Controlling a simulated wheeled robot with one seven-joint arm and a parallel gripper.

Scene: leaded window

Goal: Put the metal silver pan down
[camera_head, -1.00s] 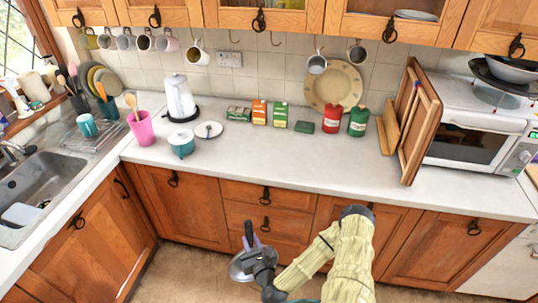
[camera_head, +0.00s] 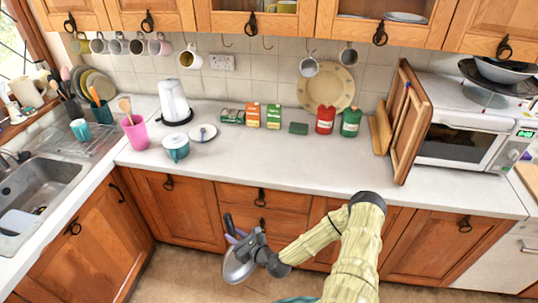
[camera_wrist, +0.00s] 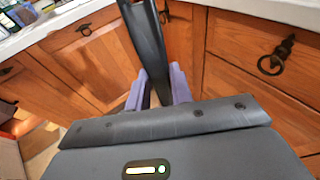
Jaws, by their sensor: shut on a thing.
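The silver metal pan (camera_head: 236,265) hangs in the air in front of the drawers, below counter height, its dark handle (camera_head: 229,224) pointing up. My gripper (camera_head: 241,238) is shut on the pan's handle. In the wrist view the dark handle (camera_wrist: 149,45) runs up between the two purple fingers of my gripper (camera_wrist: 158,88). The pan's bowl is not visible in the wrist view. The pale counter (camera_head: 260,165) lies beyond and above the pan.
A teal pot (camera_head: 176,150), a white kettle (camera_head: 174,103), a pink cup (camera_head: 136,133) and several boxes and tins stand on the counter. Wooden boards (camera_head: 410,125) lean beside the microwave (camera_head: 465,140) at right. The counter's front middle is clear. The sink (camera_head: 40,190) is at left.

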